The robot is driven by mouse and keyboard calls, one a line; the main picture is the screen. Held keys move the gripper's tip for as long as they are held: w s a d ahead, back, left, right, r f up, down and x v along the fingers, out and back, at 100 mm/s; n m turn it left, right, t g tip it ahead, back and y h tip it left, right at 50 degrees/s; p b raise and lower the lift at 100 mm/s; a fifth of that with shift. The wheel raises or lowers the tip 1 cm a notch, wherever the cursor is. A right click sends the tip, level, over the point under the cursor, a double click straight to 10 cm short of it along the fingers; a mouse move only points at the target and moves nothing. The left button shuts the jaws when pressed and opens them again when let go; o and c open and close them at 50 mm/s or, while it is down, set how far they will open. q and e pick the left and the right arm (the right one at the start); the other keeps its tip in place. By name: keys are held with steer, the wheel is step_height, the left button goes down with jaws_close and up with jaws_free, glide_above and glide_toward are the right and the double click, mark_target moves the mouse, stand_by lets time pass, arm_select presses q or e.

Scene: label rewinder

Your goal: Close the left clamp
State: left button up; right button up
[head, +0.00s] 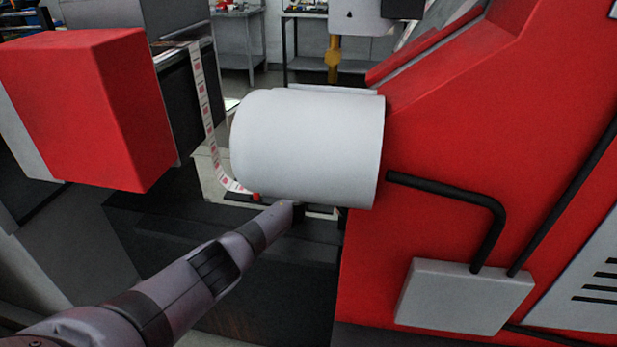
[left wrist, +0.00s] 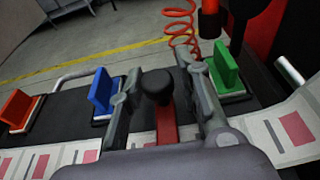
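In the left wrist view a red lever with a black knob (left wrist: 157,86) stands between the two fingers of my left gripper (left wrist: 160,95). The lever may be the clamp's handle, but I cannot tell for sure. The fingers are apart, with a gap on each side of the knob. In the head view my left arm reaches from the lower left to below the white cylinder, and its fingers are hidden there. My right gripper is in neither view.
A blue block (left wrist: 102,92), an orange block (left wrist: 16,108) and a green block (left wrist: 226,68) stand along the dark bar. A red coiled hose (left wrist: 180,28) hangs behind. A label strip (head: 207,110) runs down beside the white cylinder (head: 310,145). The red machine body (head: 450,150) fills the right.

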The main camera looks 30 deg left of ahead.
arm_select(q)
steer(key=shift+o, duration=1)
steer(key=shift+r, duration=0.15)
steer(key=shift+a, duration=0.1)
steer(key=shift+s, duration=0.1)
steer(key=shift+s+r, duration=0.15)
steer(key=shift+s, duration=0.15)
steer(key=v, duration=1.1)
steer(key=shift+d, duration=0.25)
steer(key=shift+s, duration=0.1)
